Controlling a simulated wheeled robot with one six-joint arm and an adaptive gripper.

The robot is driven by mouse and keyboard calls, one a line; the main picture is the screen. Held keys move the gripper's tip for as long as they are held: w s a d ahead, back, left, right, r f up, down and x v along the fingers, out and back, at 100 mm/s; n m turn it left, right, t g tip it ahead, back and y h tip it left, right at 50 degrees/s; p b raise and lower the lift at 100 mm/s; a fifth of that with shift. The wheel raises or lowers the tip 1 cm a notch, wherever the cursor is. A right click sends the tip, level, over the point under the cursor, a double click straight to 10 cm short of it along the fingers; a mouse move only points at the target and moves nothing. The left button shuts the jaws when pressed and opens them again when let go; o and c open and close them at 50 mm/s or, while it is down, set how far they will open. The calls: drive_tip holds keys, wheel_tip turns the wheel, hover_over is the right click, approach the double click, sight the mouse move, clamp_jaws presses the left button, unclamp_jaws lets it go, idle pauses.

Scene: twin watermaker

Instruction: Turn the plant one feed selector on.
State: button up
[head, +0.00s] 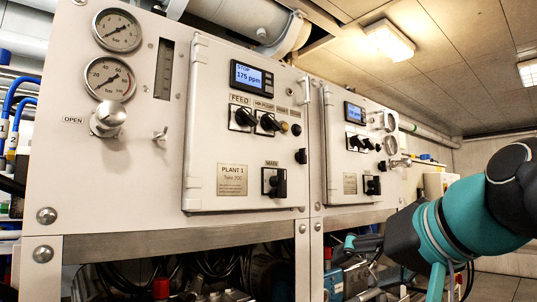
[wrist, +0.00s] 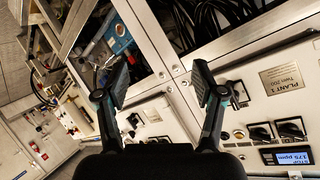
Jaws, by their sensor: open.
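The plant one feed selector (head: 241,118) is a black rotary knob on a pale plate under the FEED label, on the white PLANT 1 door. Its handle looks slanted; I cannot tell its exact setting. In the wrist view the panel is inverted, and the feed selector (wrist: 292,128) shows at the lower right, beside the display. My gripper (head: 362,243) is low and right of the plant one door, in front of the second cabinet, well apart from the selector. In the wrist view my gripper (wrist: 163,82) has its two fingers spread, with nothing between them.
The plant one display (head: 252,76) reads STOP, 175 ppm. The HP pump selector (head: 267,122) sits right beside the feed one, with an amber lamp (head: 284,127) beyond. The MAIN switch (head: 274,182) is below. A valve knob (head: 108,119) protrudes at left. Hoses fill the open bay underneath.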

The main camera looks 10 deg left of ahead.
drive_tip(key=a+r+n+t+y, duration=0.1)
drive_tip(key=a+r+y, duration=0.2)
drive_tip(key=r, duration=0.8)
drive_tip(key=n+y+b, duration=0.1)
drive_tip(key=n+y, duration=0.2)
drive_tip(key=y, duration=0.1)
approach(249, 118)
drive_tip(key=p+x, duration=0.1)
drive_tip(key=x, duration=0.7)
drive_tip(key=shift+w+a, duration=0.15)
drive_tip(key=shift+a, duration=0.05)
drive_tip(key=c, duration=1.1)
